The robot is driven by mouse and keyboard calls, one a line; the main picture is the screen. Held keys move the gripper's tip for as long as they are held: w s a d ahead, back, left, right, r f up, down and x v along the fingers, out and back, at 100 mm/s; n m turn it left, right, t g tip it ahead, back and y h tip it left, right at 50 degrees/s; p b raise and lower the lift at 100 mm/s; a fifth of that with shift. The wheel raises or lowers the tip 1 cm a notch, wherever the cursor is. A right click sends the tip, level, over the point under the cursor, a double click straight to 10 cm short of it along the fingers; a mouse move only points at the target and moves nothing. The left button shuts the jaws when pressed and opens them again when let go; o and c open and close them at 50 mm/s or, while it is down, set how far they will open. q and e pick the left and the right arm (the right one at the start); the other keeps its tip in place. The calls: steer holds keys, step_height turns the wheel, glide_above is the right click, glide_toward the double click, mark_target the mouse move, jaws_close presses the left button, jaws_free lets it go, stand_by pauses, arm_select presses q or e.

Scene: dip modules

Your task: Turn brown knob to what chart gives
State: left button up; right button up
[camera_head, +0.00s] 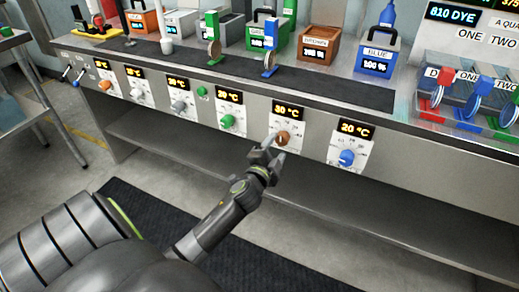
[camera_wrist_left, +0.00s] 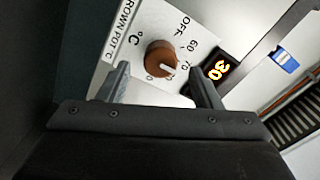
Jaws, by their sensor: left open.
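The brown knob (camera_head: 283,138) sits on a white dial plate on the bench front. Above it a display (camera_head: 289,111) reads 30 °C. In the left wrist view the knob (camera_wrist_left: 160,57) shows whole, on a plate marked OFF and 60, with smaller marks partly hidden. The same display (camera_wrist_left: 218,68) reads 30 there. My left gripper (camera_head: 273,151) is open in front of the knob. In the wrist view its fingers (camera_wrist_left: 160,78) stand on either side of the knob, with gaps between. No chart is clearly readable; a sign (camera_head: 452,13) at the upper right shows 810 DYE. My right gripper is not in view.
A green knob (camera_head: 228,121) is to the left and a blue knob (camera_head: 346,158) to the right, each under a 20 °C display. A brown pot (camera_head: 318,45) and a blue pot (camera_head: 377,56) stand on the bench above.

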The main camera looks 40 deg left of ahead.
arm_select(q)
steer(key=v, duration=1.3)
steer(key=shift+s+d, duration=0.15)
steer(key=shift+s, duration=0.2)
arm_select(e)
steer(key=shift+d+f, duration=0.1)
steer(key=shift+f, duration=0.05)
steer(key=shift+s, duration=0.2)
